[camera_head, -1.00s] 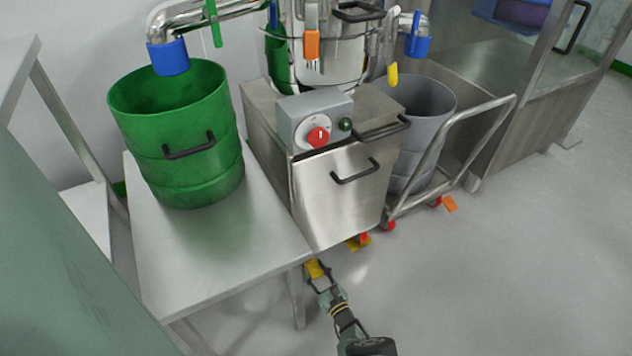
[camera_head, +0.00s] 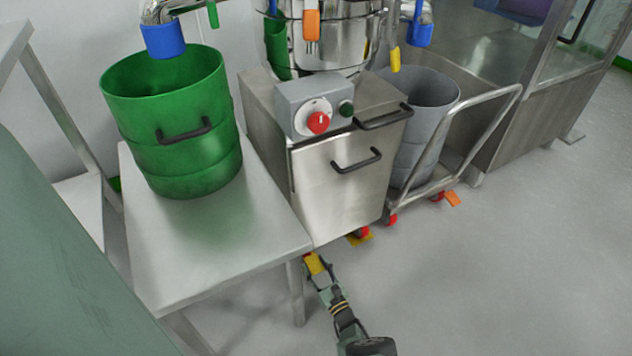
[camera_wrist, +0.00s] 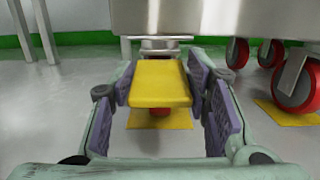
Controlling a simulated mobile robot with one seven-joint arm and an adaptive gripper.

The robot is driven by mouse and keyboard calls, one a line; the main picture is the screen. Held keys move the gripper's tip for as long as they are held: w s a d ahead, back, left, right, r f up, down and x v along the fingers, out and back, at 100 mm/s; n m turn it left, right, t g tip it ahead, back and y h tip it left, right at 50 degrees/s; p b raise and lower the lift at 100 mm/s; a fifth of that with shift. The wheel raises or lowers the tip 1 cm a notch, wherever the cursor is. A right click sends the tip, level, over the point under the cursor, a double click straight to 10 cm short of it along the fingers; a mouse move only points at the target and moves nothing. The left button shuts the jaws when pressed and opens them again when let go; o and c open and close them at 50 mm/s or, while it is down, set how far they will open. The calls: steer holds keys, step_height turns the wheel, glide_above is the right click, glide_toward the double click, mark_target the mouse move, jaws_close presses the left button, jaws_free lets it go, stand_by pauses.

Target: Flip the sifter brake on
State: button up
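The sifter (camera_head: 345,185) is a steel cabinet on red casters with a control box on its front. At its lower left corner a yellow brake pedal (camera_head: 314,264) shows in the head view, and it fills the middle of the wrist view (camera_wrist: 160,83). Beneath it are a red caster and a yellow patch on the floor. My gripper (camera_head: 317,268) is low at this corner. In the wrist view my gripper (camera_wrist: 160,80) has a finger pad close against each side of the pedal, with little or no gap. The caster behind the pedal is mostly hidden.
A steel table (camera_head: 220,255) with a green drum (camera_head: 185,150) stands left of the sifter, its leg close to my arm. A cart (camera_head: 450,165) with a grey drum (camera_head: 428,95) is at right. The floor (camera_head: 480,280) at right is clear.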

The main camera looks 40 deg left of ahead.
steer(key=o, duration=0.4)
steer(key=shift+c, duration=0.2)
